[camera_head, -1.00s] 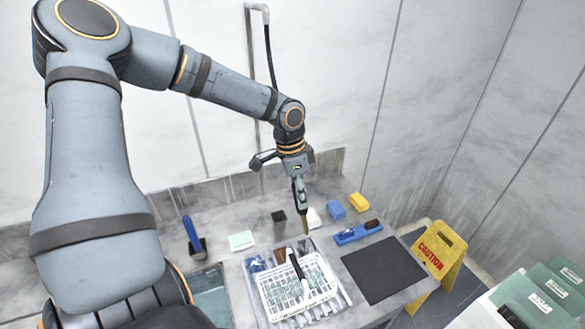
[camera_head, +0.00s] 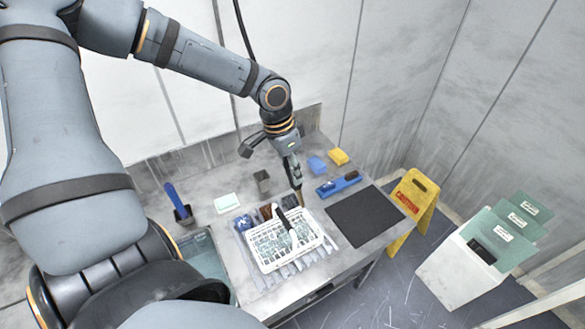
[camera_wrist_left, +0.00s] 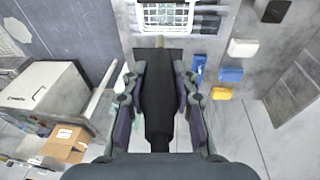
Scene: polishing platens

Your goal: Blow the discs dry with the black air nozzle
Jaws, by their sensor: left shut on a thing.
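My left gripper (camera_head: 291,172) is shut on the black air nozzle (camera_wrist_left: 158,100), whose brass tip points down in the head view. In the left wrist view the nozzle lies between both fingers, its tip toward the white basket (camera_wrist_left: 143,15). In the head view the basket (camera_head: 262,268) stands on the bench and holds several pale greenish discs (camera_head: 272,243). The nozzle tip is near the basket's far right edge; its exact height above it I cannot tell. A black-and-white handle-like thing (camera_head: 283,216) lies across the basket. My right gripper is not in view.
A black mat (camera_head: 364,216) lies right of the basket. A yellow caution sign (camera_head: 412,199) and a white bin (camera_head: 447,272) of green folders stand at the right.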

